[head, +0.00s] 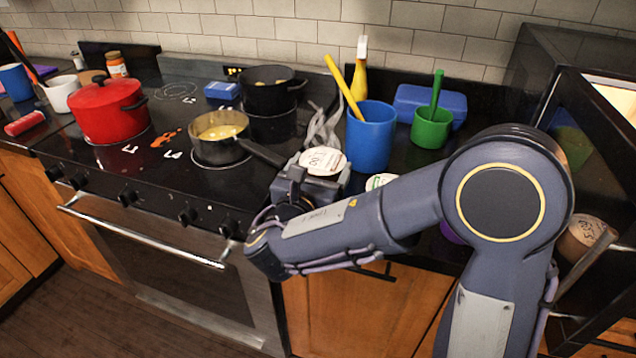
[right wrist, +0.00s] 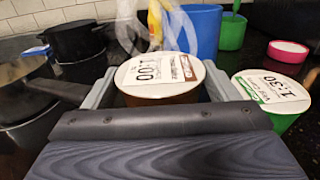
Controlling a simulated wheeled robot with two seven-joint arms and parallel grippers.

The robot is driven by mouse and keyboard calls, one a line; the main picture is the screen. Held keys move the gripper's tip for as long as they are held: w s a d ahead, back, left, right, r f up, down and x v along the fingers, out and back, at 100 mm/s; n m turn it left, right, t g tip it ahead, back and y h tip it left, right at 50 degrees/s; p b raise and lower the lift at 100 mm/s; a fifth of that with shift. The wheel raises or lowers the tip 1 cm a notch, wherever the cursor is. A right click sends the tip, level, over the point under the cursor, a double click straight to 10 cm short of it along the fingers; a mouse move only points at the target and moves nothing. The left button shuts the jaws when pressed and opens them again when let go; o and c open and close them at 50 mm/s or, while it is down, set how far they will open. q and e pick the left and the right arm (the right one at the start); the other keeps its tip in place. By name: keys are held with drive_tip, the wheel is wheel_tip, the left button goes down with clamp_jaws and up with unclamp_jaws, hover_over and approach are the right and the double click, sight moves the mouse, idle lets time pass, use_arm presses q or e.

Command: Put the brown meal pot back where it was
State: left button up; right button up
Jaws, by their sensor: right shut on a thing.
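The brown meal pot (right wrist: 160,97) has a white paper lid marked 1:00 and brown sides. It sits upright between the two fingers of my right gripper (right wrist: 158,84), which is shut on it. In the head view the pot's lid (head: 323,160) shows just beyond my right gripper (head: 312,178), over the counter right of the stove. I cannot tell whether the pot's base touches the counter. A green meal pot with a white lid marked 1:30 (right wrist: 272,98) stands just right of it; my arm hides most of it in the head view. My left gripper is not in view.
A blue cup (head: 370,138) and green cup (head: 431,130) stand behind. A saucepan (head: 219,138) sits on the stove, its handle pointing toward the gripper. A black pot (head: 270,92) and red pot (head: 105,115) are farther left. An open black appliance (head: 590,85) stands at right.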

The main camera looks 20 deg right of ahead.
drive_tip(key=shift+w+a+f+b, duration=0.1)
drive_tip(key=shift+w+f+b, duration=0.05)
drive_tip(key=shift+f, duration=0.8)
drive_tip(key=shift+w+a+f+b, duration=0.1)
drive_tip(key=shift+f+b, duration=0.05)
drive_tip(key=shift+f, duration=0.75)
drive_tip(key=shift+f, duration=0.1)
drive_tip(key=shift+f, duration=0.2)
drive_tip(key=o, duration=1.3)
drive_tip(key=shift+r, duration=0.25)
drive_tip(key=shift+s+a, duration=0.15)
drive_tip(key=shift+s, duration=0.05)
drive_tip(key=v, duration=1.1)
drive_tip(key=shift+s+a+b, duration=0.1)
drive_tip(key=shift+s+b, duration=0.1)
drive_tip(key=shift+b, duration=0.15)
drive_tip(key=shift+s+a, duration=0.1)
